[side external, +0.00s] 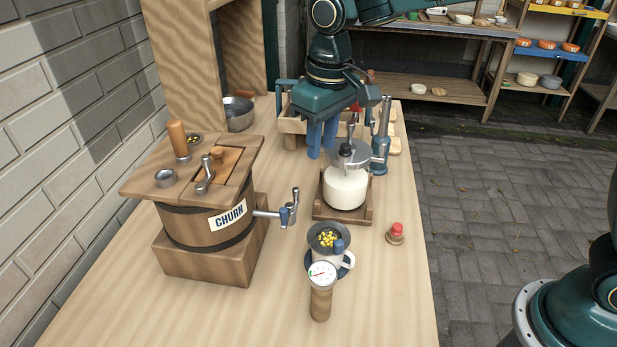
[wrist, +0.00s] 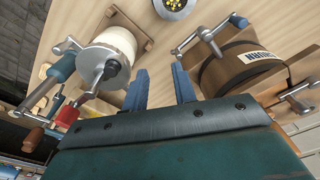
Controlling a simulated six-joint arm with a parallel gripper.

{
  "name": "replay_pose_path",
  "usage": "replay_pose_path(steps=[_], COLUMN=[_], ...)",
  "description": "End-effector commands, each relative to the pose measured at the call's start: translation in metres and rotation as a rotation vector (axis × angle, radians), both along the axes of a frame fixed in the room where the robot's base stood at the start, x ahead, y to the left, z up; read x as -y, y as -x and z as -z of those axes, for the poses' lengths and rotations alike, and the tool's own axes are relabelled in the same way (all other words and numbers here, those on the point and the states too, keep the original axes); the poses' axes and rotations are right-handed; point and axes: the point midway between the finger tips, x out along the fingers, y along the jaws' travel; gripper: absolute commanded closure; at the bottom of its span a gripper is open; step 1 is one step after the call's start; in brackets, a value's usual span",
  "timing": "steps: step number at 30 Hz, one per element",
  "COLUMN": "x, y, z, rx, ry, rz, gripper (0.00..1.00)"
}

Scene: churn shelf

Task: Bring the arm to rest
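My gripper (side external: 321,140) hangs fingers-down above the wooden table, behind the white jar (side external: 345,190) and in front of a wooden crate. In the wrist view my gripper (wrist: 161,85) shows its two blue fingers apart, with nothing between them. The jar, with a grey metal lid and crank, stands upright on a wooden stand, apart from the fingers. The wooden churn (side external: 203,222), labelled CHURN, stands on the left with its side crank pointing right.
A cup with a funnel of yellow bits (side external: 328,238) and a dial gauge (side external: 322,275) stand at the front. A red-topped stopper (side external: 396,233) sits to the right. A blue-grey upright tool (side external: 381,140) stands close beside the jar. The front right tabletop (side external: 385,300) is clear.

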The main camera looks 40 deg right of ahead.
Motion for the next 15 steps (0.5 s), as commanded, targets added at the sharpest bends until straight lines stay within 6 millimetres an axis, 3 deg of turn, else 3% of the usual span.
replay_pose_path(steps=[6, 15], x=[0.039, 0.085], y=[0.033, 0.085], z=[-0.035, -0.064], rx=[0.066, 0.152], ry=[-0.021, -0.039], rz=[0.037, 0.086], gripper=[0.73, 0.73])
